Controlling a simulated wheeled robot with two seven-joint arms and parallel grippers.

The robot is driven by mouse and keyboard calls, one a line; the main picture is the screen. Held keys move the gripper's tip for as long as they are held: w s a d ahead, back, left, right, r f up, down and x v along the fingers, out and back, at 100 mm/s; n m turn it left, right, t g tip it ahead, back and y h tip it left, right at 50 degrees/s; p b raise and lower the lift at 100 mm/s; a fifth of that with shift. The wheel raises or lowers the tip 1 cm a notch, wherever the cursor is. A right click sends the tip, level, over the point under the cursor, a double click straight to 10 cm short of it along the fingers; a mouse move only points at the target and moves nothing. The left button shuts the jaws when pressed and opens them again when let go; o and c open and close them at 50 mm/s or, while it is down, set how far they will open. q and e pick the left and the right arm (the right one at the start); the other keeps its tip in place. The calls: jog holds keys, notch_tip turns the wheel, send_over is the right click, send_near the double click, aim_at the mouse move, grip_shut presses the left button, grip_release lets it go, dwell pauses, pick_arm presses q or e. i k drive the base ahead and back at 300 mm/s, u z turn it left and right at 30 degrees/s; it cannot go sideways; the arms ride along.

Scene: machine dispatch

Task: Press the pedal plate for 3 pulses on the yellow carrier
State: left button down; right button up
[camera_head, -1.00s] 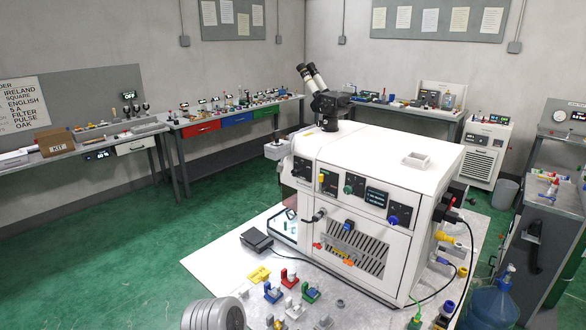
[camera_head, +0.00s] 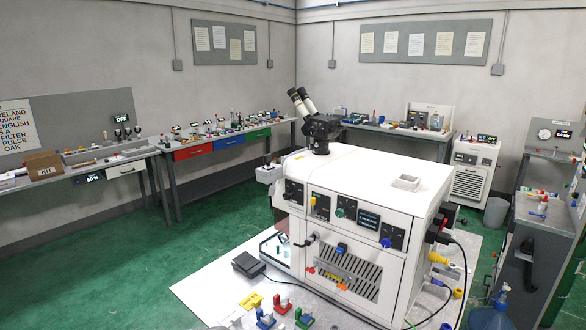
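The pedal (camera_head: 248,264) is a dark grey block with a black cable, lying on the white floor sheet at the left of the big white machine (camera_head: 372,200). A flat yellow piece (camera_head: 251,301) lies on the sheet in front of the pedal; I cannot tell whether it is the yellow carrier. Neither gripper shows in the head view.
A long bench with red, blue and green drawers (camera_head: 230,141) runs along the back left wall. A grey cabinet (camera_head: 541,225) and a blue water bottle (camera_head: 490,315) stand at the right. Green floor (camera_head: 110,270) is clear at the left.

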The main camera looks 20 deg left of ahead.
aim_at(245, 260)
jog(key=u, duration=2.5)
jog(key=i, duration=2.4)
jog(key=z, duration=3.6)
